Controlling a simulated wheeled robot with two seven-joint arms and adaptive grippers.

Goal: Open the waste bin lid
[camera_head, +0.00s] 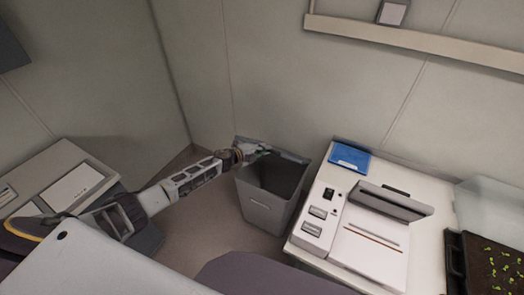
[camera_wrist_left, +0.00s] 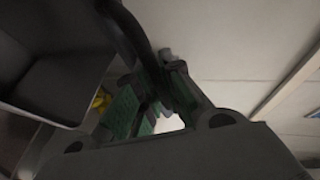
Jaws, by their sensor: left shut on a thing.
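The grey waste bin (camera_head: 268,213) stands on the floor between the wall and the white bench. Its dark inside shows from above. The lid (camera_head: 291,155) seems raised at the back rim and shows as a thin strip. My left gripper (camera_head: 261,150) reaches over from the left to the bin's back edge and is shut on part of the lid. In the left wrist view, the green-padded fingers (camera_wrist_left: 150,100) close around a dark curved bar (camera_wrist_left: 136,35); the exact contact is partly hidden. My right gripper is not in view.
The white bench (camera_head: 315,248) with a device (camera_head: 378,245) and a blue item (camera_head: 349,158) stands close to the bin's right. A seedling tray (camera_head: 456,270) is at far right. Walls are behind the bin. Floor (camera_head: 205,235) is clear left of it.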

